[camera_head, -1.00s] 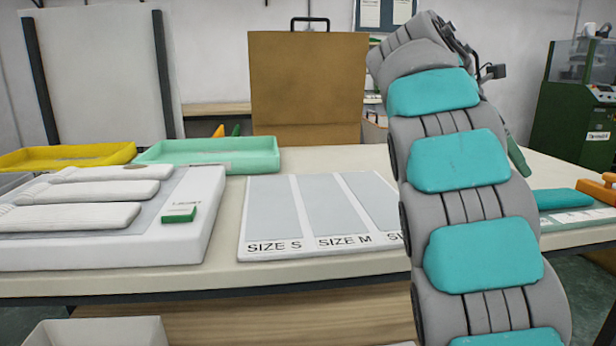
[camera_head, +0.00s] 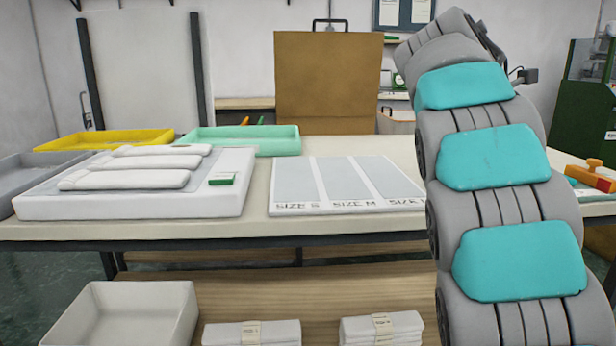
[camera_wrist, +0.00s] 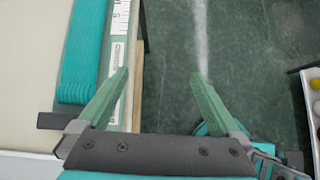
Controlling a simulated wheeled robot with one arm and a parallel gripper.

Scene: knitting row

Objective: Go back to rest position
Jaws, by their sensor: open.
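My gripper (camera_wrist: 165,95) shows in the wrist view with its two green fingers spread wide and nothing between them. It is above the green floor just off the table's edge. In the head view my arm rises on the right, in front of the table, and its gripper end is hidden behind the arm. In the wrist view a folded teal knitted piece (camera_wrist: 84,50) lies on the table left of the fingers, beside a white ruler strip (camera_wrist: 119,40).
The table (camera_head: 250,228) holds a white board (camera_head: 130,205) with several white knitted pieces, a size mat (camera_head: 320,165), a yellow tray (camera_head: 110,139) and a mint tray (camera_head: 240,143). A white bin (camera_head: 135,315) and folded bundles (camera_head: 252,333) are below. An orange-handled tool (camera_head: 590,178) lies right.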

